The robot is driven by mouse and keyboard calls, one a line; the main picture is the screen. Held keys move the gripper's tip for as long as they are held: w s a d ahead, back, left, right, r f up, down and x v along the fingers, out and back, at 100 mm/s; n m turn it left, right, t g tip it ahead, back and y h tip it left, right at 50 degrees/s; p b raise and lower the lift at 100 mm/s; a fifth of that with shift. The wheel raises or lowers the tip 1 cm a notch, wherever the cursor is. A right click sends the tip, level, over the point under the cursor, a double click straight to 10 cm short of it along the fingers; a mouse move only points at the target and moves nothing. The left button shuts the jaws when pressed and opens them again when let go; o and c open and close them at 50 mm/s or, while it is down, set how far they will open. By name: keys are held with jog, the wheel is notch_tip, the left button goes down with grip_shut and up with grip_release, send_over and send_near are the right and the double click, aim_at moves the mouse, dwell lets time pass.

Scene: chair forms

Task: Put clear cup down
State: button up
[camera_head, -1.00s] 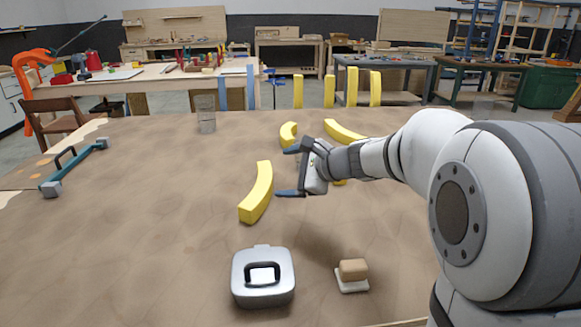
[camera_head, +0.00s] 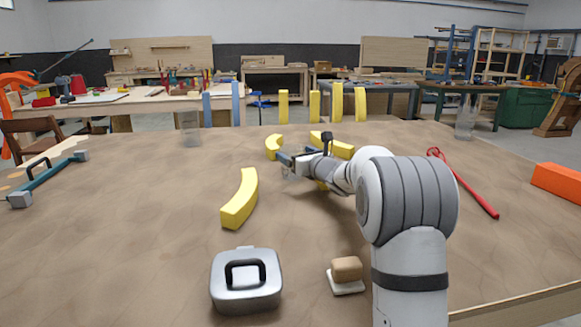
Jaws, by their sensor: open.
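A clear cup (camera_head: 191,130) stands upright at the back left of the brown table. A second clear cup (camera_head: 465,118) stands at the back right. My gripper (camera_head: 285,164) is over the middle of the table, near the yellow curved pieces. Its dark fingers are apart and point left, and I see no cup clearly between them. The gripper is well away from both cups. The far finger is small and partly hidden.
Yellow curved pieces (camera_head: 240,199) lie mid-table. A silver lidded box (camera_head: 246,291) and a tan block on a white base (camera_head: 346,269) are in front. A teal clamp (camera_head: 45,180) lies left. A red tool (camera_head: 465,183) and orange block (camera_head: 559,182) lie right.

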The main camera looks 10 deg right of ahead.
aim_at(286, 148)
jog(key=shift+x, duration=1.55)
jog(key=shift+c, duration=0.4)
jog(key=c, duration=0.8)
